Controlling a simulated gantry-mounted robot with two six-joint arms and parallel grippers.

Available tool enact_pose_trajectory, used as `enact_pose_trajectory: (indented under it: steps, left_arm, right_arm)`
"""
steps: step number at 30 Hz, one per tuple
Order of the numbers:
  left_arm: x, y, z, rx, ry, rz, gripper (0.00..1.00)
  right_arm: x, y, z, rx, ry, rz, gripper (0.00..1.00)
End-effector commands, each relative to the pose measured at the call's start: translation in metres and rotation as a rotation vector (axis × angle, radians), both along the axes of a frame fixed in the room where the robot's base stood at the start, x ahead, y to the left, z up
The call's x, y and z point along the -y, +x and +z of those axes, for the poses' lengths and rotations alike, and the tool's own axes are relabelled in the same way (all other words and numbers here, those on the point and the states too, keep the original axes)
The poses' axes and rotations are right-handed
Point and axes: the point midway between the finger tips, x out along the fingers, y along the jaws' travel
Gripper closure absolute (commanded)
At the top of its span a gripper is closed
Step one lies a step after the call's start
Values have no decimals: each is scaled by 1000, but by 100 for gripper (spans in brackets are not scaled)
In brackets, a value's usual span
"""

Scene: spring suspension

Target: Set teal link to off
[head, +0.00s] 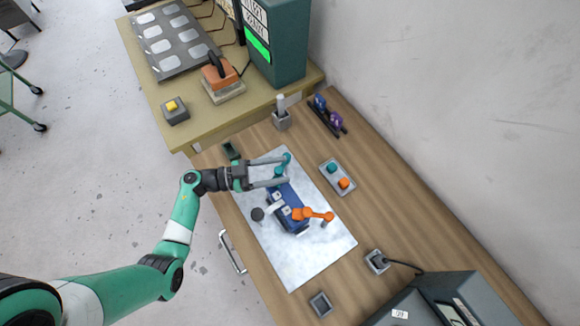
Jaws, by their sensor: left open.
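The blue suspension unit (285,205) lies on a pale grey mat (322,243) on the wooden bench. A teal link (281,168) shows at its upper end, partly hidden by my left gripper. An orange link (318,215) sticks out at the unit's lower right. My left gripper (285,171) is open, with its two fingers pointing right and the teal link between or just beside them. I cannot tell whether a finger touches it. My right gripper is not in view.
A grey plate with teal and orange knobs (328,188) lies right of the mat. A grey holder (282,122), a dark rack (328,118) and a small box (320,304) stand around it. A socket block (377,261) has a cable.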

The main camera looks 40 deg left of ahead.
Motion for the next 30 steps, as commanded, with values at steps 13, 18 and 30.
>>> enact_pose_trajectory:
  steps: [13, 18, 30]
  left_arm:
    - [20, 29, 0, 1, 1, 1, 36]
    - [20, 29, 0, 1, 1, 1, 53]
    - [20, 29, 0, 1, 1, 1, 100]
  right_arm:
    - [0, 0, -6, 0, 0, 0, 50]
    - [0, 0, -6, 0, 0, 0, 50]
    - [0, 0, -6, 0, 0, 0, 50]
